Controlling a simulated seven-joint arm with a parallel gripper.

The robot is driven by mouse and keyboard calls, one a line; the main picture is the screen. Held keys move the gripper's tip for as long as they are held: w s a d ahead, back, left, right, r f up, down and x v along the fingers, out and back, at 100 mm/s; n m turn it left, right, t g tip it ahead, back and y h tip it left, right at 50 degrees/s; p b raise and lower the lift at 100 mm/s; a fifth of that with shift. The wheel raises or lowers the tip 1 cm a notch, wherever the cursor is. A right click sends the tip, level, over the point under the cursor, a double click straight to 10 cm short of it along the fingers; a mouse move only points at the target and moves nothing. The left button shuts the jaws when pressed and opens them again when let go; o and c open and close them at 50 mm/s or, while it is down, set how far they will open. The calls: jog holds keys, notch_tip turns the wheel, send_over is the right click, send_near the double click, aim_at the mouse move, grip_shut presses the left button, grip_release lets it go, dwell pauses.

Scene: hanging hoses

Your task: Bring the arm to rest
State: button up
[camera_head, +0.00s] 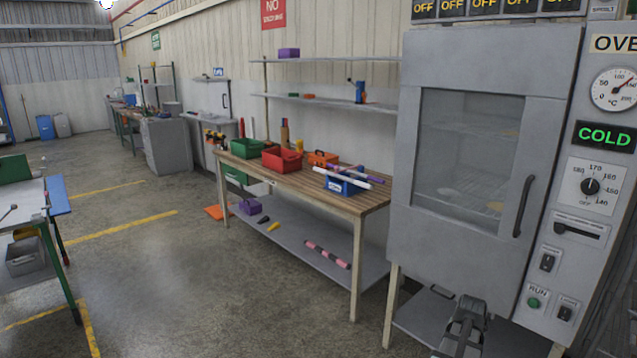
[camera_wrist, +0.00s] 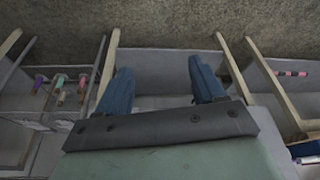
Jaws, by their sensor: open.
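My gripper (camera_head: 467,306) shows at the bottom of the head view, low in front of the closed oven (camera_head: 470,130). In the wrist view its two blue fingers (camera_wrist: 158,82) stand wide apart with nothing between them. Beyond them is a grey shelf surface (camera_wrist: 155,62), with concrete floor past it. The rest of my arm is mostly outside the head view.
Left of the oven stands a wooden workbench (camera_head: 300,184) with a red bin (camera_head: 282,159), a green bin (camera_head: 247,148) and a blue bin (camera_head: 345,184). A pink-and-black hose (camera_head: 327,254) lies on its lower shelf. Open floor (camera_head: 170,280) lies left of it.

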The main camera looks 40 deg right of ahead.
jog(key=w+a+f+n+g+y, duration=0.1)
jog(key=w+a+f+n+y, duration=0.1)
jog(key=w+a+f, duration=0.6)
jog(key=w+a+f+n+y, duration=0.15)
jog(key=a+f, duration=0.45)
jog(key=a, duration=0.6)
jog(key=w+a+f+n+g+y, duration=0.15)
jog(key=w+a+f, duration=0.25)
jog(key=a+f, duration=0.5)
jog(key=s+a+f+n+g, duration=0.1)
jog(key=s+a+f+n, duration=0.2)
jog(key=a, duration=0.8)
jog(key=s+a+f+n+g+h, duration=0.1)
jog(key=s+a+f+n+g, duration=0.1)
jog(key=a, duration=0.9)
jog(key=s+a+f+n+g, duration=0.2)
jog(key=s+a+f+n, duration=0.2)
jog(key=a, duration=0.7)
notch_tip(320, 180, down, 2)
jog(key=shift+s+a+f+n, duration=0.15)
jog(key=shift+a+n, duration=0.25)
jog(key=shift+n, duration=0.2)
